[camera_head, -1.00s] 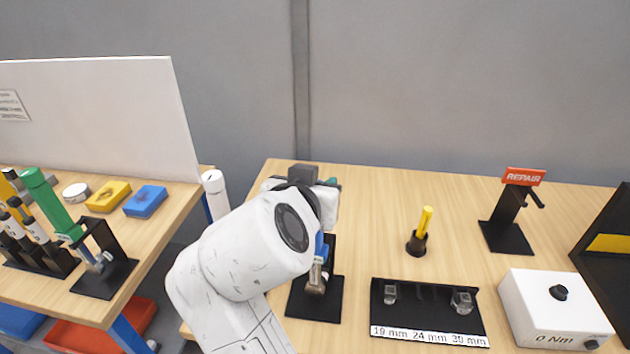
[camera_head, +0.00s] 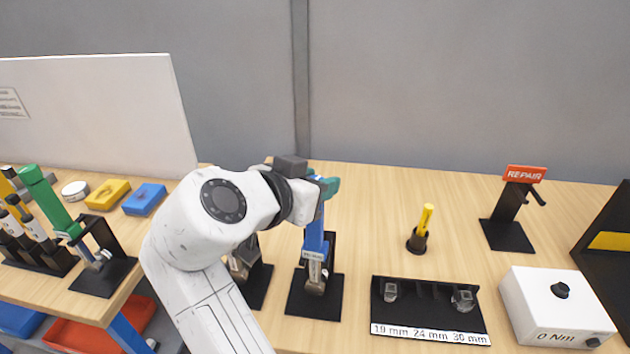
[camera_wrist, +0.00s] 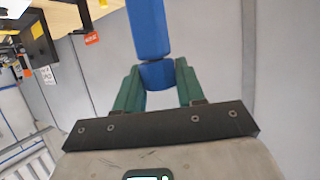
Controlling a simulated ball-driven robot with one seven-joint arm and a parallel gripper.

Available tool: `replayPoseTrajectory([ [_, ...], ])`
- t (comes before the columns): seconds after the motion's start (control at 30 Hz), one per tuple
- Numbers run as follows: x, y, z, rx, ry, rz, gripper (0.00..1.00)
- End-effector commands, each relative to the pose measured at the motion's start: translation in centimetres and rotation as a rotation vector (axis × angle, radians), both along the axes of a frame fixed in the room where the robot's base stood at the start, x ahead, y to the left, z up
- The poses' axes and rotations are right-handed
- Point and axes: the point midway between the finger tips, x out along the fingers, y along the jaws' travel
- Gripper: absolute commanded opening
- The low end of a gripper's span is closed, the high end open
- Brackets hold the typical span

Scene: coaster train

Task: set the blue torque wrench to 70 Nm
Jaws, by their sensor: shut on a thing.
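The blue torque wrench (camera_head: 315,238) stands upright in a black stand (camera_head: 313,305), its metal head low in the holder. My gripper (camera_head: 326,186), with green fingers, is at the top end of the wrench's handle. In the wrist view the fingers (camera_wrist: 160,82) are shut on the blue handle's end section (camera_wrist: 157,75), one on each side, and a longer blue section (camera_wrist: 149,28) extends beyond it. The wrench's scale is too small to read. The tester box (camera_head: 556,307) at the right is labelled 0 Nm.
Right of the wrench is a black socket tray (camera_head: 430,290) marked 19, 24 and 30 mm. A yellow tool (camera_head: 424,222) stands behind it, with a REPAIR stand (camera_head: 508,235) farther right. Another stand (camera_head: 258,285) is close on the left. A green wrench (camera_head: 52,200) is on the left table.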

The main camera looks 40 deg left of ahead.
Motion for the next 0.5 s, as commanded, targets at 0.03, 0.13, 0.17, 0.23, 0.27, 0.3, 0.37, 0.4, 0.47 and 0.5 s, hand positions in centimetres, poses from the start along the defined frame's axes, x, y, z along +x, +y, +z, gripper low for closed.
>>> replayPoseTrajectory([
  [0.03,0.01,-0.01,-0.08,-0.001,0.002,0.0,0.08],
  [0.13,0.01,-0.01,-0.09,-0.001,0.002,0.0,0.42],
  [0.17,0.01,-0.01,-0.09,-0.001,0.002,0.0,0.45],
  [0.23,0.01,-0.01,-0.08,-0.001,0.001,0.0,0.52],
  [0.27,0.01,-0.01,-0.08,-0.001,0.001,0.0,0.55],
  [0.3,0.0,-0.01,-0.08,-0.001,0.001,0.0,0.59],
  [0.37,0.0,0.0,-0.07,-0.001,0.001,0.001,0.6],
  [0.4,0.01,0.0,-0.06,-0.001,0.001,0.001,0.6],
  [0.47,0.0,0.0,-0.05,-0.001,0.001,0.001,0.6],
  [0.5,0.0,0.0,-0.04,-0.001,0.001,0.001,0.6],
])
